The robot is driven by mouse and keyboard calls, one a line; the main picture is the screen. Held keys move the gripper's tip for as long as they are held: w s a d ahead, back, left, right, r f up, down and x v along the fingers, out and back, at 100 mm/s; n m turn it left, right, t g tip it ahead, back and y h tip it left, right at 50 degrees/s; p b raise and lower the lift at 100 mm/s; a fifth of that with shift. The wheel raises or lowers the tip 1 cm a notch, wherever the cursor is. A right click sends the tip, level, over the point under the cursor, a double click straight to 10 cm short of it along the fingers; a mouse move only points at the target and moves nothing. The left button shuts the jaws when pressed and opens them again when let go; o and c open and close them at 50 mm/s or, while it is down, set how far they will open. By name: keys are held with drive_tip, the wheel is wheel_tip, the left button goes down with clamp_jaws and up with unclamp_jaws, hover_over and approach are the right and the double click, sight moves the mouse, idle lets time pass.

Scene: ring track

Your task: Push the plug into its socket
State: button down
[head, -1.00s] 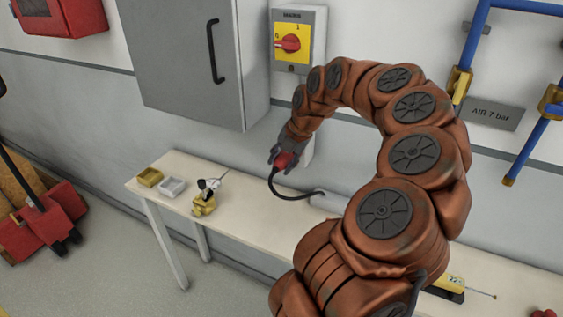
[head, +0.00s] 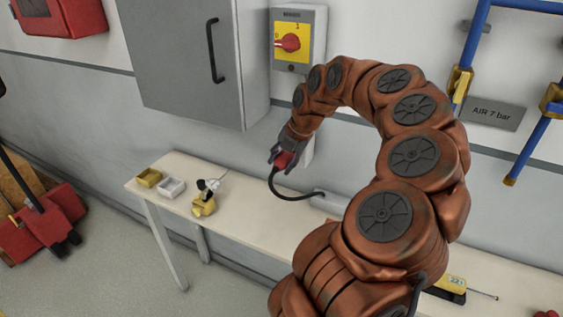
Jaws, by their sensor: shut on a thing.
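My gripper (head: 279,156) is shut on a red plug (head: 282,161), just in front of the wall above the bench. A black cable (head: 284,192) hangs from the plug and curves right toward the bench's back edge. A pale box (head: 307,152) on the wall shows partly behind my gripper, below the yellow switch. I cannot see a socket opening, as my gripper and arm cover that spot. I cannot tell whether the plug touches anything in front of it.
A long pale bench (head: 248,222) runs along the wall, with small trays (head: 172,187) and a yellow tool (head: 204,203) at its left. A grey cabinet (head: 190,60) and a red-handled switch (head: 291,43) are above. Blue pipes (head: 473,45) are at the right.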

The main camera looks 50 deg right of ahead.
drive_tip(key=shift+w+d, duration=0.2)
drive_tip(key=shift+d, duration=0.35)
drive_tip(key=c, duration=0.5)
unclamp_jaws()
drive_tip(key=shift+c, duration=0.2)
drive_tip(key=v, duration=1.2)
drive_tip(key=shift+a, duration=0.1)
